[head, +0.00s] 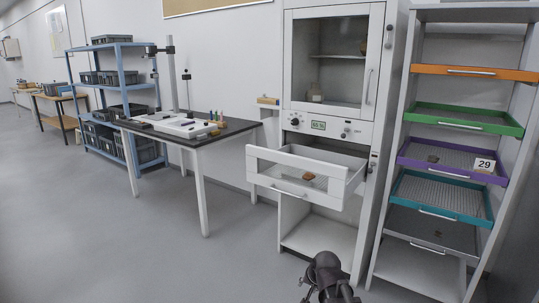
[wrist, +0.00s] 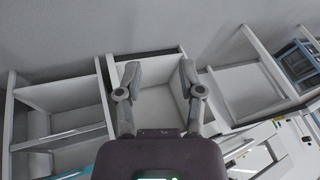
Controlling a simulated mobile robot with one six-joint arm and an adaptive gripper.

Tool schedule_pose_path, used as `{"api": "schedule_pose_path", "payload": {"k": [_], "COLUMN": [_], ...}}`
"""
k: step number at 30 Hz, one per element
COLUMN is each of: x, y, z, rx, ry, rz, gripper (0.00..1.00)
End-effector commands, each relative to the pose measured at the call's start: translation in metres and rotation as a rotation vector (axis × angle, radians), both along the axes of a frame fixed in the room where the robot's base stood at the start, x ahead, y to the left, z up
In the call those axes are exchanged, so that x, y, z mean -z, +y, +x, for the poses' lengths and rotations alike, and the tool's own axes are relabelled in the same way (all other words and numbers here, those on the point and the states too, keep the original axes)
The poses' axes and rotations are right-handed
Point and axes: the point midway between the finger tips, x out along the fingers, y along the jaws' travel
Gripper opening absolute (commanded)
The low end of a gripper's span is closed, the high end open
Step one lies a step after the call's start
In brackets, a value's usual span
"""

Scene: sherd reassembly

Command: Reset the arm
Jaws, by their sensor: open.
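My gripper shows in the wrist view (wrist: 160,75) with its two grey fingers spread apart and nothing between them. Behind the fingers are pale open compartments, seen at a tilt. In the head view a dark part of my arm rises at the bottom edge, in front of the white cabinet (head: 331,133); the fingertips are not clear there. The cabinet's drawer (head: 290,187) is pulled out, and a small brown sherd (head: 309,176) lies in it. My arm is apart from the drawer in the picture.
A rack at right holds orange (head: 474,72), green (head: 462,118), purple (head: 450,160) and teal (head: 441,197) trays. A "29" card (head: 484,165) is on the purple one. A dark-topped table (head: 236,126) stands left of the cabinet. Grey floor (head: 120,245) is clear at left.

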Motion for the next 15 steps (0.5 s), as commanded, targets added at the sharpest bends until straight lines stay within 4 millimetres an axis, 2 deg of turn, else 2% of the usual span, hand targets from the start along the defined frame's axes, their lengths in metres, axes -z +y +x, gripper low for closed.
{"api": "schedule_pose_path", "payload": {"k": [1,6,15], "x": [0.005,0.015,0.021], "y": [-0.007,-0.024,-0.043], "z": [-0.021,-0.066,-0.119], "rx": [-0.046,-0.182,-0.333], "ry": [0.050,0.190,0.356], "rz": [-0.042,-0.144,-0.229], "gripper": [0.50,0.50,0.50]}}
